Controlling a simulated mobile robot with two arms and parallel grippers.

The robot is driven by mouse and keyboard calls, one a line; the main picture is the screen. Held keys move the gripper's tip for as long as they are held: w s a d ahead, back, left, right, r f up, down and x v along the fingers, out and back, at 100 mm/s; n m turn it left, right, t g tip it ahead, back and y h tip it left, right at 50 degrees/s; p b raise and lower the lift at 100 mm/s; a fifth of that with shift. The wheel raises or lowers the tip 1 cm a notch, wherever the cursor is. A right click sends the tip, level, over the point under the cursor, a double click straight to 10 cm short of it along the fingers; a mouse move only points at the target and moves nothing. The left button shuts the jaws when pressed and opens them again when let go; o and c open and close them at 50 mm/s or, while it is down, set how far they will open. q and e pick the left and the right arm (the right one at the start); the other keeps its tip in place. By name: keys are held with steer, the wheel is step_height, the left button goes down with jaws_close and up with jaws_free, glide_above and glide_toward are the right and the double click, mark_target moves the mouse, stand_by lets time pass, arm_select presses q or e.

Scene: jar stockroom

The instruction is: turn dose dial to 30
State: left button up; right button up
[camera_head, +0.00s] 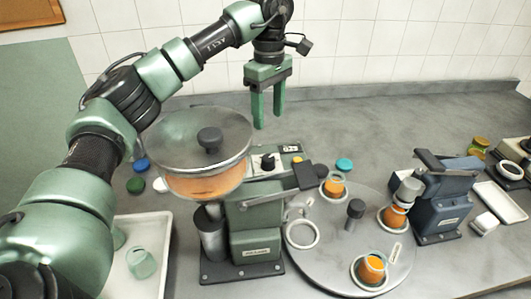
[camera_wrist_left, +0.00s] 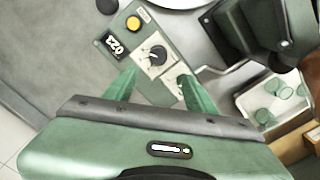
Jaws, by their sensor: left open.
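The dose dial (camera_head: 268,161) is a dark knob on a white plate on top of the green filling machine (camera_head: 256,215). In the left wrist view the dial (camera_wrist_left: 156,53) lies just beyond the fingertips, roughly between them. A small dark display (camera_wrist_left: 113,44) beside it appears to read 023. My left gripper (camera_head: 268,112) points down with its two green fingers apart and empty. It is above and behind the dial, not touching it. The fingers also show in the left wrist view (camera_wrist_left: 156,80). My right gripper is not in view.
A lidded hopper (camera_head: 205,155) with orange contents stands left of the dial. A round turntable (camera_head: 330,262) with orange jars is at the right, before a blue machine (camera_head: 442,200). The back counter (camera_head: 350,115) is clear.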

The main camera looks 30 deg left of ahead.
arm_select(q)
steer(key=b, duration=0.5)
glide_above(268, 157)
step_height(268, 157, down, 6)
steer(key=shift+r, duration=0.1)
steer(key=shift+f+b, duration=0.55)
steer(key=shift+b, duration=0.1)
step_height(268, 157, down, 8)
steer(key=shift+r+p, duration=0.25)
steer(key=shift+p, duration=0.05)
jaws_close()
